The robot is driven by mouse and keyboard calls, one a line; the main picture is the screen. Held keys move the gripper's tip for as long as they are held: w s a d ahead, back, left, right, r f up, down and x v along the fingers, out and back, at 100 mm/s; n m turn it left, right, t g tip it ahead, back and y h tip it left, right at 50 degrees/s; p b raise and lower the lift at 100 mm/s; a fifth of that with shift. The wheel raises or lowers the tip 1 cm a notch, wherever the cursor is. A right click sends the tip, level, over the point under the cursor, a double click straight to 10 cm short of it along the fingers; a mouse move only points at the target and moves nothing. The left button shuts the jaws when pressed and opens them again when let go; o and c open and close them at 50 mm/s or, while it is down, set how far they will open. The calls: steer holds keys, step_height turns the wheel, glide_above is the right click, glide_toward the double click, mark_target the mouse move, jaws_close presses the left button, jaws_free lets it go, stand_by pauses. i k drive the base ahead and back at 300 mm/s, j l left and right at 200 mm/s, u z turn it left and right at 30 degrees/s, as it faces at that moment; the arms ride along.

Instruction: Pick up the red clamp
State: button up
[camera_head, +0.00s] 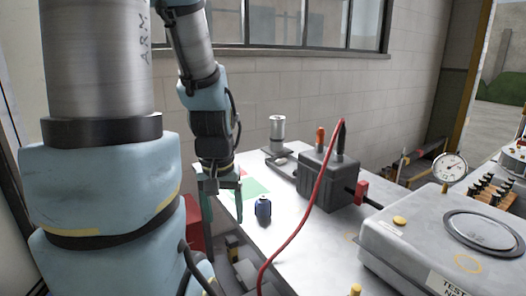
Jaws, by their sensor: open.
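A red clamp-like piece (361,191) shows at the right side of a dark grey box (327,178) on the table. It is small, and I cannot tell its exact shape. A red cable (312,203) runs from the top of the box down across the table's front. My gripper (222,203) points down at the left end of the table, well to the left of the box and the red piece. It is open, and I see nothing between its fingers.
A metal cylinder (277,131) stands behind. A large grey case (410,245) and a dial gauge (450,168) are at the right. The front-middle tabletop (310,250) is mostly clear.

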mark_target(363, 186)
steer(key=z, duration=0.95)
